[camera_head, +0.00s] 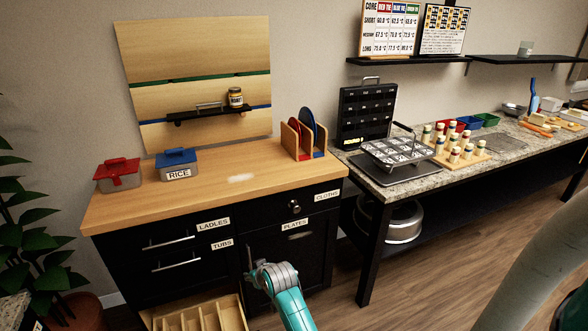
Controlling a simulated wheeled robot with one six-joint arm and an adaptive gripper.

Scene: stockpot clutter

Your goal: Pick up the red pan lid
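A red disc-like lid (296,127) stands upright in a wooden rack (290,143) on the right part of the wooden countertop. Only a narrow part of it shows between the rack's dividers. My gripper (252,275) is low in front of the black cabinet, well below and in front of the rack. It is partly hidden by my own wrist, and I cannot see whether its fingers are open or shut. It is apart from the red lid.
A red-lidded box (118,178) and a blue-lidded rice box (177,165) stand at the counter's left. A drawer with wooden slats (205,316) is open below. A tray of small compartments (398,152) stands on the stone counter at right.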

